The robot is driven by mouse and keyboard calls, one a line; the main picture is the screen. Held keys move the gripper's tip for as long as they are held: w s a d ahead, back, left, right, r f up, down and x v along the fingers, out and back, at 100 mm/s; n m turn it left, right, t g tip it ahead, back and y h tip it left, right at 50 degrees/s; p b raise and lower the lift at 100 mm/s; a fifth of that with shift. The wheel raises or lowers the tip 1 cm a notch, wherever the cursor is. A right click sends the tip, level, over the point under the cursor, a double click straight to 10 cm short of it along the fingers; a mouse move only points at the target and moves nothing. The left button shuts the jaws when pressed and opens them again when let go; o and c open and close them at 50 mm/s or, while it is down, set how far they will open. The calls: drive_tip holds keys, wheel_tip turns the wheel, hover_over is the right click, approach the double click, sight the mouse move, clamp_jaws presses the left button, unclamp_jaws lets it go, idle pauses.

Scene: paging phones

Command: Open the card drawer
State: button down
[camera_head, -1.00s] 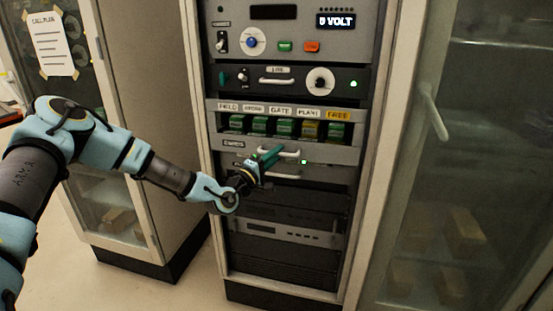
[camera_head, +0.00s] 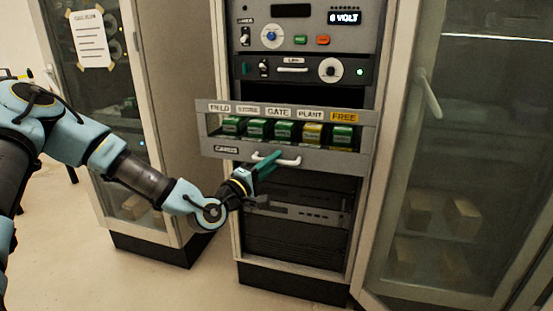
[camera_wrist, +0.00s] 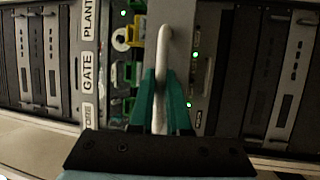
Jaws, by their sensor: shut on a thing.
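The card drawer (camera_head: 213,146) is a grey rack drawer marked CARDS, standing out from the rack front. It holds several green and yellow cards (camera_head: 285,131) behind labels reading GATE, PLANT and FREE, with two more at left. Its white bar handle (camera_head: 290,161) runs across the lower front and also shows in the wrist view (camera_wrist: 165,50). My gripper (camera_head: 267,164) has green fingers, shut on the handle near its left part. In the wrist view the fingers (camera_wrist: 160,98) lie on both sides of the bar.
Above the drawer is a LINE panel (camera_head: 310,70) with a knob and handle, and a panel reading 8 VOLT (camera_head: 343,18). Dark rack units (camera_head: 300,210) lie below. A glass door (camera_head: 455,140) stands at right, a cabinet with a paper sheet (camera_head: 88,38) at left.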

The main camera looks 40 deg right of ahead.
drive_tip(key=shift+s+a+f, duration=0.1)
drive_tip(key=shift+s+a, duration=0.1)
drive_tip(key=shift+a, duration=0.2)
drive_tip(key=c, duration=1.2)
unclamp_jaws()
drive_tip(key=shift+o, duration=0.2)
drive_tip(key=b+v, duration=0.2)
drive_tip(key=v, duration=0.8)
drive_tip(key=shift+a+b, duration=0.3)
drive_tip(key=shift+a, duration=0.05)
drive_tip(key=shift+f, duration=0.15)
